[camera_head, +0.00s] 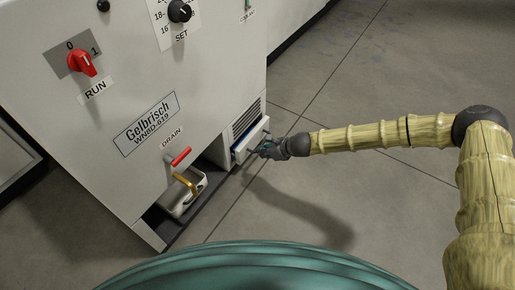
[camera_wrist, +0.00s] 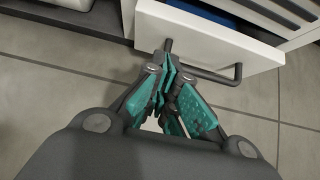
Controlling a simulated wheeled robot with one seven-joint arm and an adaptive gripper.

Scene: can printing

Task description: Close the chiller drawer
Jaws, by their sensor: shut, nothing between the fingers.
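The chiller (camera_head: 140,100) is a white cabinet labelled Gelbrisch. Its white drawer (camera_head: 252,140) sits low on the right side, below a vent grille, and stands partly out of the cabinet. In the wrist view the drawer front (camera_wrist: 205,42) has a dark bar handle (camera_wrist: 225,76), and something blue shows inside the drawer. My gripper (camera_head: 266,149) is at the drawer front. In the wrist view its teal-padded fingers (camera_wrist: 168,72) are shut and empty, with the tips at the left end of the handle. I cannot tell whether they touch it.
A red drain valve handle (camera_head: 181,157) and a brass spout (camera_head: 186,184) sit left of the drawer, above a white container (camera_head: 183,199) in a low recess. A red RUN switch (camera_head: 82,63) and a black SET knob (camera_head: 179,11) are higher up. The floor to the right is clear.

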